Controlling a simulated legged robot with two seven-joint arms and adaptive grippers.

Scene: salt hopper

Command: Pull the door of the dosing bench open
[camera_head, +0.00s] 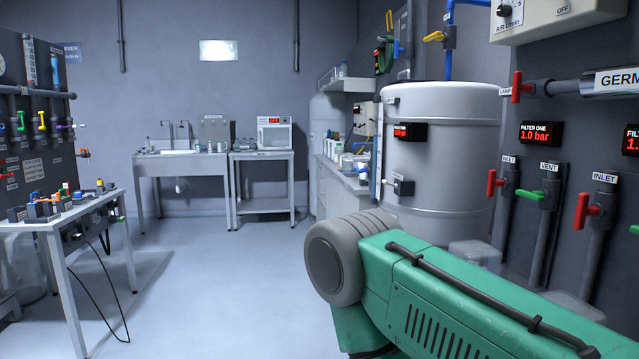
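A grey bench (337,188) with cabinet fronts stands along the right side, beyond the large white tank, with several small bottles and jars on its top. It fits the dosing bench best, but I see no label that confirms this. Its front is seen at a steep angle, and I cannot make out a door handle or any open door. The tank and the green and grey body in the lower right hide part of it. Neither my left nor my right gripper is in view.
The white tank (440,150) stands at right, near a wall with red and green valves. A white table (60,224) with small devices and hanging cables stands at left. A sink table (180,158) and an oven table (262,156) stand at the back. The middle floor (220,270) is clear.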

